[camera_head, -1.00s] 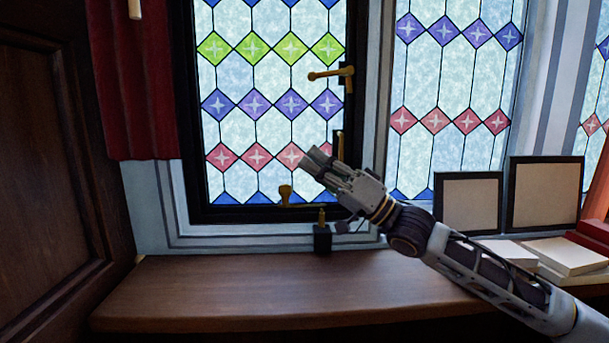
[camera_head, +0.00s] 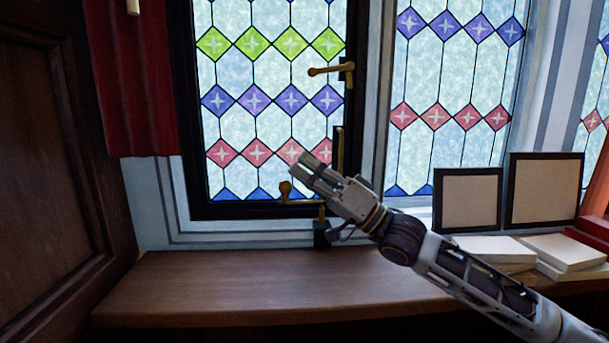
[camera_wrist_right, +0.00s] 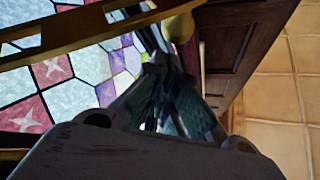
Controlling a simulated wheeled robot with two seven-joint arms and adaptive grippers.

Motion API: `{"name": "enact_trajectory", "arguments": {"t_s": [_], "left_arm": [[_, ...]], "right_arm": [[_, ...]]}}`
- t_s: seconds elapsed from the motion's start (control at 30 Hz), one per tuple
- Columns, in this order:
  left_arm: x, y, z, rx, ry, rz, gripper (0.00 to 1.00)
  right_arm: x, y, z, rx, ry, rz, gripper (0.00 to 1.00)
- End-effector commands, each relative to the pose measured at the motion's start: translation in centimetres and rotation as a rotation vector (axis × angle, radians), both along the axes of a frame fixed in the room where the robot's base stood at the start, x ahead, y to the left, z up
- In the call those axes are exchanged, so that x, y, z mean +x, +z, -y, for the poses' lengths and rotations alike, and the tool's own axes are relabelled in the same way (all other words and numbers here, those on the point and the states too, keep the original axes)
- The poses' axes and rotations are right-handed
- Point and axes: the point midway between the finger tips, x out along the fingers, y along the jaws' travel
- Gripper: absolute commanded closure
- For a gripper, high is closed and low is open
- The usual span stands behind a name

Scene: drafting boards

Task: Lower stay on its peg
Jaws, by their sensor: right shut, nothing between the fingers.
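The brass stay (camera_head: 300,202) lies along the bottom of the window frame in the head view, with a rounded knob (camera_head: 285,190) at its left end. In the right wrist view the stay (camera_wrist_right: 70,42) is a slotted bar crossing the top, its knob (camera_wrist_right: 178,28) beyond my fingers. The peg (camera_head: 321,212) is a short brass pin on a black block at the sill, partly behind my gripper. My right gripper (camera_head: 307,166) is shut and empty, above and right of the knob in the picture. Contact with the stay cannot be told. My left gripper is out of view.
The wooden sill (camera_head: 240,285) is mostly clear. A brass handle (camera_head: 330,71) sits on the stained-glass window's right stile. A red curtain (camera_head: 132,90) and wooden panelling (camera_head: 50,180) are at left.

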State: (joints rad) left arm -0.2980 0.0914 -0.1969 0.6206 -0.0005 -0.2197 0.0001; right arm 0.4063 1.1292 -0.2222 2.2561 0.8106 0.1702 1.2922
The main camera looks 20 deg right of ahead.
Motion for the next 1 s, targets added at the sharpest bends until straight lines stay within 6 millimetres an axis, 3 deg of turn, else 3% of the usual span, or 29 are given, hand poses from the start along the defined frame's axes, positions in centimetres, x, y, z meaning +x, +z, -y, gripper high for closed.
{"name": "enact_trajectory", "arguments": {"t_s": [0.33,0.73,1.0], "left_arm": [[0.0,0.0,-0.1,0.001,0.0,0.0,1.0],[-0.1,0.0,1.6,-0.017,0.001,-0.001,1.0],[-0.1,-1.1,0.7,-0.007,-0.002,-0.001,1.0]], "right_arm": [[-0.4,-0.9,-0.5,0.0,0.0,-0.001,1.0],[-0.4,-0.9,-0.5,-0.001,-0.001,0.001,1.0],[-0.9,-1.9,-0.6,-0.011,-0.001,0.037,1.0]]}}
